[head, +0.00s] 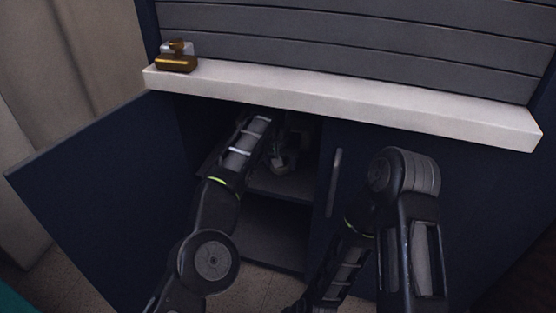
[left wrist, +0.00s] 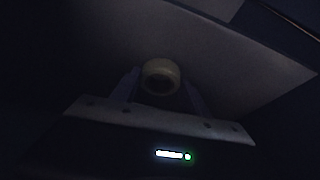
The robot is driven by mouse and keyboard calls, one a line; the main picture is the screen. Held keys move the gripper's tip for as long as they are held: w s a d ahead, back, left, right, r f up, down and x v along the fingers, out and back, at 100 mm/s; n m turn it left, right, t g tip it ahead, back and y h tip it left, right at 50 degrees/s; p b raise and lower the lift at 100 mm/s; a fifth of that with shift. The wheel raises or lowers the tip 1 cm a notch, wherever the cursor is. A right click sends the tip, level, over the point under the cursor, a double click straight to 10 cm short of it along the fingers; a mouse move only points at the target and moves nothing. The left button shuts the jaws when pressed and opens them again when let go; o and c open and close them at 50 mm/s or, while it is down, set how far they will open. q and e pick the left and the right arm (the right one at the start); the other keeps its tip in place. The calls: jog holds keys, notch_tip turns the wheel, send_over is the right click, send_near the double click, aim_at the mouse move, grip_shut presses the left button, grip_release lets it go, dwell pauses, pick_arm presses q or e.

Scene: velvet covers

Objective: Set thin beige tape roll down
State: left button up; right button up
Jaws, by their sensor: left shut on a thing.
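The thin beige tape roll (left wrist: 161,70) shows in the left wrist view as a pale ring with a dark hole. My left gripper (left wrist: 161,84) is shut on it, with one finger at each side. In the head view my left arm reaches into the dark open cabinet above a middle shelf (head: 282,187). The gripper end is dim there, and I cannot tell the roll apart or whether it touches the shelf. My right arm is bent in front of the cabinet, and its gripper is out of view.
The dark blue cabinet door (head: 95,185) stands open on the left. The closed door (head: 385,145) with a handle (head: 334,182) bounds the opening on the right. A pale countertop (head: 340,106) overhangs it and carries a brown and gold object (head: 176,62).

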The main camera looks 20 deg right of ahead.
dwell(0.3)
pick_arm(q)
jog(key=shift+f, duration=0.2)
jog(key=o, duration=1.3)
jog(key=shift+o, duration=0.2)
jog(key=shift+r, duration=0.1)
